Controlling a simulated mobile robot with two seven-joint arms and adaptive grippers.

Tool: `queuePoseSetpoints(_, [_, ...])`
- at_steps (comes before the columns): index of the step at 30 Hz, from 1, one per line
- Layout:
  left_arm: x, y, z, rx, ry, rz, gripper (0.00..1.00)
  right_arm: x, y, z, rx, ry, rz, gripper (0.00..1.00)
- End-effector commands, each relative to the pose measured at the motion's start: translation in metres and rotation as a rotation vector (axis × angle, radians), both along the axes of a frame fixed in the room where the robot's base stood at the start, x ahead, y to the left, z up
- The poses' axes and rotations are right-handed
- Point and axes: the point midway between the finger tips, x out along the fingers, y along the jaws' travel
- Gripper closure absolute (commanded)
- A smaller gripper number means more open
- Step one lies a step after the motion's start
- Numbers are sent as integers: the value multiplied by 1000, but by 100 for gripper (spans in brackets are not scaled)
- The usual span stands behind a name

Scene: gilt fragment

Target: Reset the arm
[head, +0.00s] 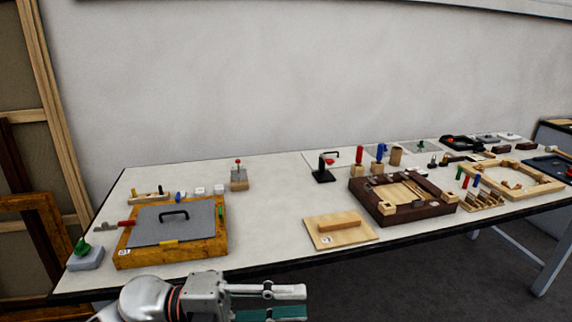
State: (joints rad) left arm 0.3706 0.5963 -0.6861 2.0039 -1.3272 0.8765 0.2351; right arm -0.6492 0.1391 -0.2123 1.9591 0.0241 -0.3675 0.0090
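My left gripper (291,302) shows at the bottom of the head view, in front of the table's near edge. Its two fingers point right with a gap between them, and nothing shows in the gap. The lower finger is partly cut off by the frame's edge. Part of my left arm (147,299) shows to the left of it. My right gripper is not in view.
A long white table (275,212) runs across the view. It holds a wooden box with a grey handled lid (172,226), a wooden board (340,231), a dark wooden tray (400,216) and several small fixtures. Frames (32,205) lean at left.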

Motion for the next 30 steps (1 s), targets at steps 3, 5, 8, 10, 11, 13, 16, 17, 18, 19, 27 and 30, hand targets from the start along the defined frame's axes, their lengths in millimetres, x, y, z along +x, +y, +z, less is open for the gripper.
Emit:
queuePoseSetpoints(3, [21,6,5,-216,168,169,75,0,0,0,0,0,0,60])
queuePoseSetpoints(5, [36,17,1,-306,258,270,75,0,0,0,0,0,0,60])
queuePoseSetpoints(8, [60,44,-23,-427,424,457,75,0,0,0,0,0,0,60])
queuePoseSetpoints(10, [73,67,-52,-489,551,595,75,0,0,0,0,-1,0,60])
queuePoseSetpoints(11, [76,78,-68,-510,608,657,75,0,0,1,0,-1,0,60])
queuePoseSetpoints(13, [79,104,-109,-542,741,798,75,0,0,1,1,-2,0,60])
queuePoseSetpoints(16, [69,136,-170,-555,918,974,75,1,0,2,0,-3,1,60])
queuePoseSetpoints(17, [63,144,-188,-554,970,1021,75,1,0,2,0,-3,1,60])
queuePoseSetpoints(18, [54,154,-212,-549,1037,1082,75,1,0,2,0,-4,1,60])
queuePoseSetpoints(19, [46,162,-230,-542,1086,1126,75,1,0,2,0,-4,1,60])
queuePoseSetpoints(27, [-37,200,-341,-463,1421,1383,75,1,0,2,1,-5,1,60])
queuePoseSetpoints(30, [-55,205,-357,-444,1478,1421,75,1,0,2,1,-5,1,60])
